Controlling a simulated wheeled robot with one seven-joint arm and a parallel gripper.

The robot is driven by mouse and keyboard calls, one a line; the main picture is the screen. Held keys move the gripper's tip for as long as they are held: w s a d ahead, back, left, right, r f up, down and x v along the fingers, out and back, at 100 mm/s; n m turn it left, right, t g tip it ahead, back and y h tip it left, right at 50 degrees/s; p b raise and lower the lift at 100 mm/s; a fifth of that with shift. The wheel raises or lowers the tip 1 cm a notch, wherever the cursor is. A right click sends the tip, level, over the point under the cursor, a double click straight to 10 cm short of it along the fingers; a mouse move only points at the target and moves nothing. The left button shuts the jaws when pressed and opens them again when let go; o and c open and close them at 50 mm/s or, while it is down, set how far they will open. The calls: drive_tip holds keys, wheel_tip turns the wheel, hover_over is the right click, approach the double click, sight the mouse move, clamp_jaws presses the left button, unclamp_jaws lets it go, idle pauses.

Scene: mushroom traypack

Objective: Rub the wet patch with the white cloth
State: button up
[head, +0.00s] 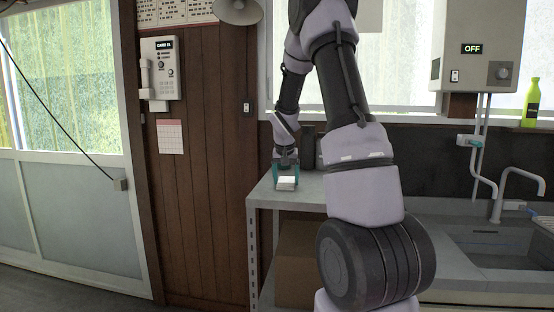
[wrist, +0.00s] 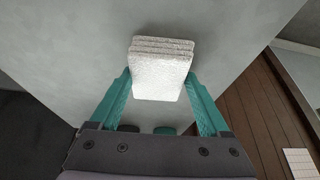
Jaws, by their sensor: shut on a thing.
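The white cloth (wrist: 160,76), a folded stack of layers, is between the two teal fingers of my gripper (wrist: 162,92) in the wrist view. The gripper is shut on it. In the head view the cloth (head: 287,183) shows as a small white block below my gripper (head: 286,178), at the left end of the grey counter (head: 307,196). I cannot tell whether the cloth touches the counter top. I cannot make out the wet patch in either view.
Dark canisters (head: 307,146) stand behind the gripper by the wall. A sink (head: 500,250) with a tap (head: 517,185) is at the right. A cardboard box (head: 297,262) sits under the counter. A green bottle (head: 531,103) stands on the window sill.

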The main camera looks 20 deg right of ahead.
drive_tip(key=shift+w+a+r, duration=0.1)
drive_tip(key=shift+w+a, duration=0.1)
drive_tip(key=shift+a, duration=0.1)
wheel_tip(320, 180, up, 2)
drive_tip(key=shift+s+d+r, duration=0.1)
drive_tip(key=shift+r, duration=2.85)
